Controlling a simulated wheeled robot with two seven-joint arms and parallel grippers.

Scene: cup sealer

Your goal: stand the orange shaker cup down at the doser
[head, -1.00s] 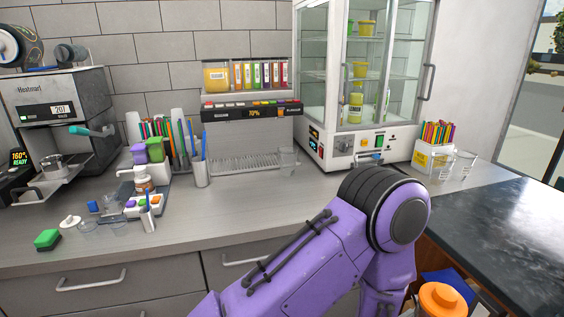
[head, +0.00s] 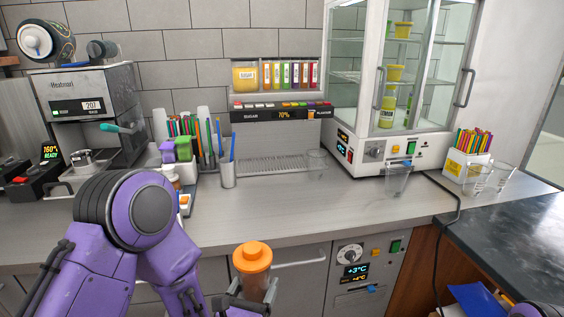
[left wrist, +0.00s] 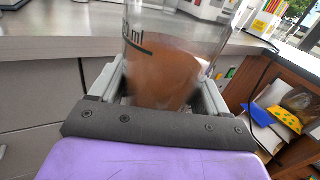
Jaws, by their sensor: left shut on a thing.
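The orange-lidded shaker cup (head: 252,258) is at the bottom middle of the head view, upright, in front of the counter's drawers. My left gripper (head: 250,296) is shut on its body, below the lid. The left wrist view shows the clear cup (left wrist: 168,70) with brownish contents between the two fingers; its lid is out of that frame. The doser (head: 281,114) is on the back wall, with a 70% display and a row of coloured buttons. A ribbed drip tray (head: 270,165) lies below it. My right gripper is not in view.
A clear glass (head: 317,161) stands at the tray's right end, and another (head: 397,181) stands before the glass-doored cabinet (head: 400,75). The counter in front of the tray (head: 290,208) is clear.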

